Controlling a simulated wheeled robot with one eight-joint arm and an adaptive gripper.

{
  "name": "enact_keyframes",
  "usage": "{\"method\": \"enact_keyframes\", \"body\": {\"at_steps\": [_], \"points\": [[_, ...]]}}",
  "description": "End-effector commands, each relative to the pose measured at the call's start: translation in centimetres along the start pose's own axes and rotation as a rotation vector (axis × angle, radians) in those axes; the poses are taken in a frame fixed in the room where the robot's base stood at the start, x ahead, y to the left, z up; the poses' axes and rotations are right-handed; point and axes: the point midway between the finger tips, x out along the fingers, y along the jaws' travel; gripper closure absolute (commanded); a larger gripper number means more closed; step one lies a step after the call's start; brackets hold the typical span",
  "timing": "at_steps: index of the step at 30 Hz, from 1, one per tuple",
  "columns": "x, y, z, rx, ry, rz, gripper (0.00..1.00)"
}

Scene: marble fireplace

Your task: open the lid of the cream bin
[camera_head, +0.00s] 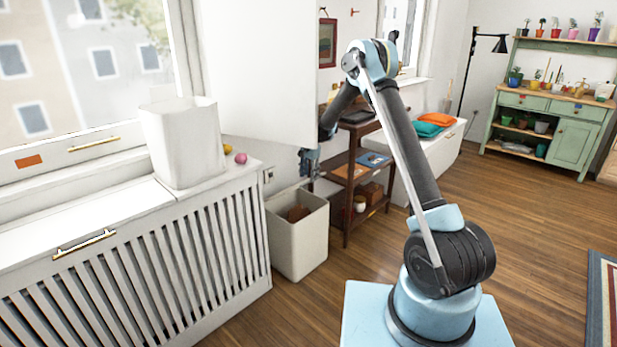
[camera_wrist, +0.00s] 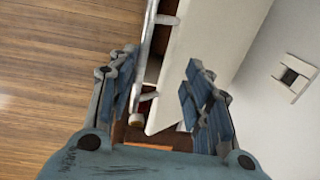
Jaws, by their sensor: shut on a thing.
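The cream bin (camera_head: 298,250) stands on the floor between the radiator cover and the wooden side table. Its top shows open in the head view, with something brown inside. In the wrist view a cream panel (camera_wrist: 205,55) with a pale bar handle (camera_wrist: 150,50) along its edge lies ahead, partly between my fingers; it looks like the lid, standing tilted. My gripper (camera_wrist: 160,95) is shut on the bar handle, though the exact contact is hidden. In the head view my gripper (camera_head: 309,162) is small and dark, above the bin's far right side.
A white basket (camera_head: 180,145) stands on the slatted radiator cover (camera_head: 190,245). The wooden side table (camera_head: 352,160) is close on the right. Wooden floor (camera_head: 530,225) is open farther right.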

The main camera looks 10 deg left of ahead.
Motion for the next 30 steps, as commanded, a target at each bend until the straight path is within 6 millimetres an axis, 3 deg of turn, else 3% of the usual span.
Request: {"method": "enact_keyframes", "body": {"at_steps": [17, 30], "points": [[-1.0, -0.1, 0.3, -0.002, 0.001, -0.006, 0.7], [-8.7, 0.1, 0.2, 0.0, 0.003, -0.003, 0.7]]}}
